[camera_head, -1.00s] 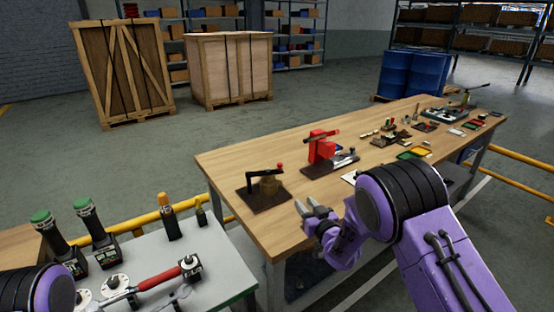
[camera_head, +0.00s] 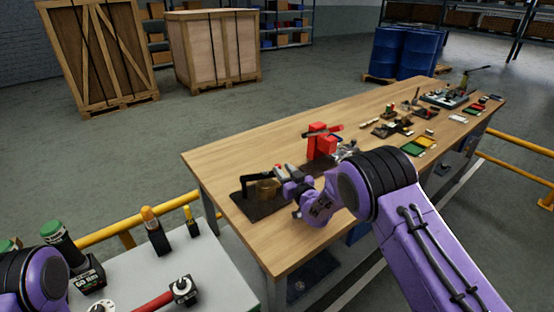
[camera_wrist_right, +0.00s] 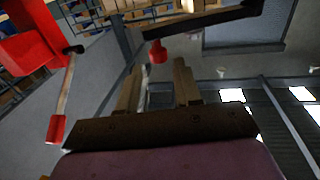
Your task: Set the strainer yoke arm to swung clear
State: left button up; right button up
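The strainer yoke arm looks to be the black bent arm (camera_head: 252,180) over a brass body (camera_head: 267,190) on a dark plate (camera_head: 250,209), at the table's near left end. In the right wrist view the black arm (camera_wrist_right: 208,19) crosses the top, with a red knob (camera_wrist_right: 157,52) hanging from it. My right gripper (camera_head: 284,173) is beside the arm's knob end and partly hides it. In the wrist view its fingers (camera_wrist_right: 157,72) are apart, with the knob in line with the gap near the tips; contact cannot be told. My left gripper is out of view.
A red fixture (camera_head: 322,142) with a lever stands just behind my right gripper; it also shows in the wrist view (camera_wrist_right: 30,45). Several small parts and trays (camera_head: 418,146) lie farther along the wooden table (camera_head: 222,158). A grey bench (camera_head: 217,270) is at lower left.

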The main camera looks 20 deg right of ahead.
aim_at(280, 167)
jog(key=w, duration=0.3)
jog(key=w+a, duration=0.1)
jog(key=w, duration=0.1)
jog(key=shift+f+p, duration=0.3)
jog(key=shift+w+r, duration=0.1)
jog(key=shift+w, duration=0.35)
grip_shut()
